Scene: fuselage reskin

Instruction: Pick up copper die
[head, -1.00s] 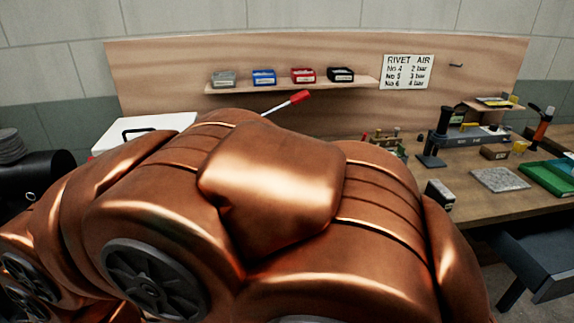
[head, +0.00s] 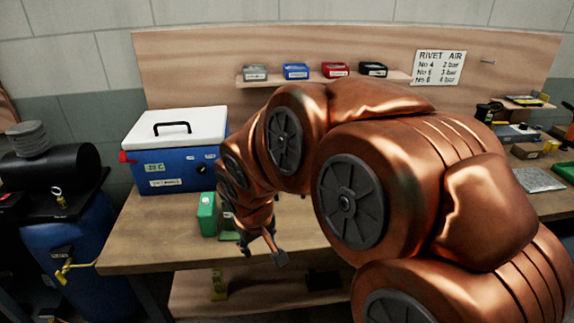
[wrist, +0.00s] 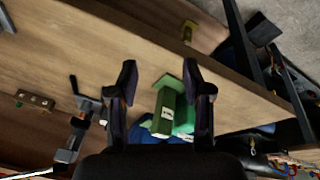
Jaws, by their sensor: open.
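I cannot make out a copper die for certain in either view. My gripper (head: 262,246) hangs low over the front part of the workbench (head: 150,235), just right of a green box (head: 208,215). In the wrist view my gripper (wrist: 158,78) is open, with nothing between its fingertips. The green box (wrist: 168,112) shows behind and between the fingers there, apart from them. A small brown block with dark dots (wrist: 35,99) lies on the wood at the left. My copper-coloured arm hides much of the bench's middle and right.
A blue cool box with a white lid (head: 172,150) stands at the bench's back left. A blue drum (head: 75,250) stands left of the bench. Small bins line a wall shelf (head: 400,76). A yellow item (head: 218,285) is on the lower shelf. A dark-handled tool (wrist: 78,135) shows in the wrist view.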

